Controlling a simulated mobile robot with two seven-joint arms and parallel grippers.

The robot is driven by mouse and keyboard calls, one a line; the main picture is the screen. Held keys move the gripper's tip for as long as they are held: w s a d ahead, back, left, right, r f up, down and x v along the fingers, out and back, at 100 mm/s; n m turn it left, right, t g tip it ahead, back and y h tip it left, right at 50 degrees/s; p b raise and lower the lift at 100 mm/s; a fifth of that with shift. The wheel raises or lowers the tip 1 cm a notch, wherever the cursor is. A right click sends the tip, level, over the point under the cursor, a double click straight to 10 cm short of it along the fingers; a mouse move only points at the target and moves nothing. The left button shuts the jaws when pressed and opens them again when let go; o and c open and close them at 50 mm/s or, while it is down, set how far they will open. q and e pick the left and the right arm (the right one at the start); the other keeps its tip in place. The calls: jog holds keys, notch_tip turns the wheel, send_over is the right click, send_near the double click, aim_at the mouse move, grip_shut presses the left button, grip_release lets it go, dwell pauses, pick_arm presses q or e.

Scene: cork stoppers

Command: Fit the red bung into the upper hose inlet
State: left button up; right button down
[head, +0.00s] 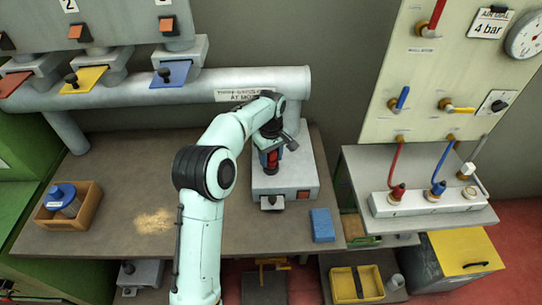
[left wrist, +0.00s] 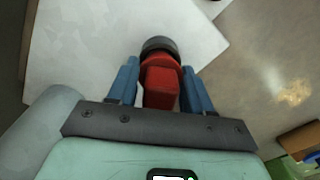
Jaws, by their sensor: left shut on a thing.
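My left gripper (head: 271,148) is over the pale machine (head: 303,178) on the bench. Its blue fingers are shut on the red bung (left wrist: 161,82), a blocky red piece with a dark round end pointing away from the palm. In the head view the red bung (head: 272,161) shows just below the fingers. I cannot tell whether its dark end touches the machine. The upper hose inlet cannot be made out for sure. My right gripper is not in view.
A blue block (head: 322,225) lies right of the machine. A wooden box (head: 70,206) stands at the bench's left. At the right, a wall panel (head: 440,70) carries valves and hoses above a white strip (head: 425,202) with plugs.

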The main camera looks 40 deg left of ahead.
pick_arm(q)
jog(key=shift+f+b, duration=0.3)
jog(key=shift+f, duration=0.8)
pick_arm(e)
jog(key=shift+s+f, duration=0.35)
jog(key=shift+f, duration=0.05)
pick_arm(q)
jog(key=o, duration=1.1)
notch_tip(320, 180, up, 13)
jog(key=shift+w+r+p, duration=0.1)
jog(key=shift+p, duration=1.15)
jog(key=shift+r, duration=0.1)
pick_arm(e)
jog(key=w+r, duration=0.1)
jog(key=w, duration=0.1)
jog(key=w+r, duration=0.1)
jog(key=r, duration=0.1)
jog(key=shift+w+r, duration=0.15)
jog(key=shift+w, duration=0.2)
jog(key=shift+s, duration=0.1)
